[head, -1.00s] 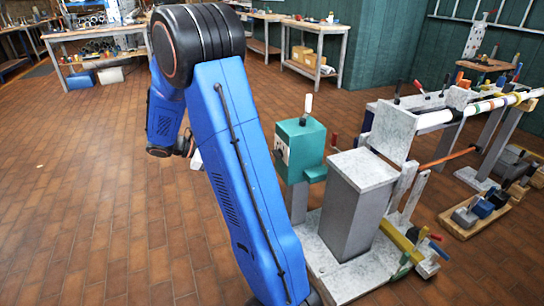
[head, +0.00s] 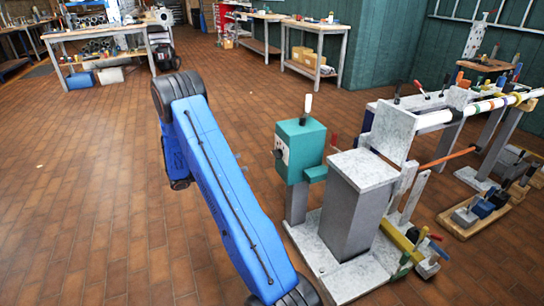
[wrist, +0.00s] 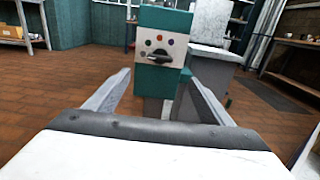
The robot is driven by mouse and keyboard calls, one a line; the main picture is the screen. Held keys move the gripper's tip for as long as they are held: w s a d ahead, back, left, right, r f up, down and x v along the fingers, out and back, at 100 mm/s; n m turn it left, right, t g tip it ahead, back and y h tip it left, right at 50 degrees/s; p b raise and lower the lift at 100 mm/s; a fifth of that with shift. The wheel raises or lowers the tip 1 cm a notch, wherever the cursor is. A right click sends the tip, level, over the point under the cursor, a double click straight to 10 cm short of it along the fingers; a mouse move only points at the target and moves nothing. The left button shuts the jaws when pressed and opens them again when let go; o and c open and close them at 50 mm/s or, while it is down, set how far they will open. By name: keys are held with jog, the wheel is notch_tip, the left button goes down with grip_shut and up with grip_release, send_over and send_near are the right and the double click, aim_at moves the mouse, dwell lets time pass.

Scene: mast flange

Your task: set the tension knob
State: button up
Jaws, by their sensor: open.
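A teal box (head: 301,150) stands on a grey post at the near end of a bench-like stand. Its pale face plate (wrist: 162,48) carries several coloured dots in an arc. The dark tension knob (wrist: 158,56) sits below the dots, its bar lying roughly level; which dot it points at I cannot tell. The knob also shows side-on in the head view (head: 278,153). My gripper (wrist: 157,74) is open and empty in the wrist view, its fingers on either side of the lower box. The knob appears ahead of the fingertips, apart from them. The head view does not show the gripper clearly.
A grey block (head: 355,205) stands close to the right of the box on a pale base plate (head: 345,270). A white-topped lever (head: 307,105) rises from the box. Rails and clamps (head: 470,110) extend at right.

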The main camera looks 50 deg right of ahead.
aim_at(274, 155)
jog(key=x, duration=1.7)
jog(key=c, duration=1)
jog(key=shift+c, duration=0.2)
jog(key=shift+m, duration=0.4)
jog(key=m, duration=0.3)
jog(key=shift+s+f+m, duration=0.1)
jog(key=shift+m, duration=1.9)
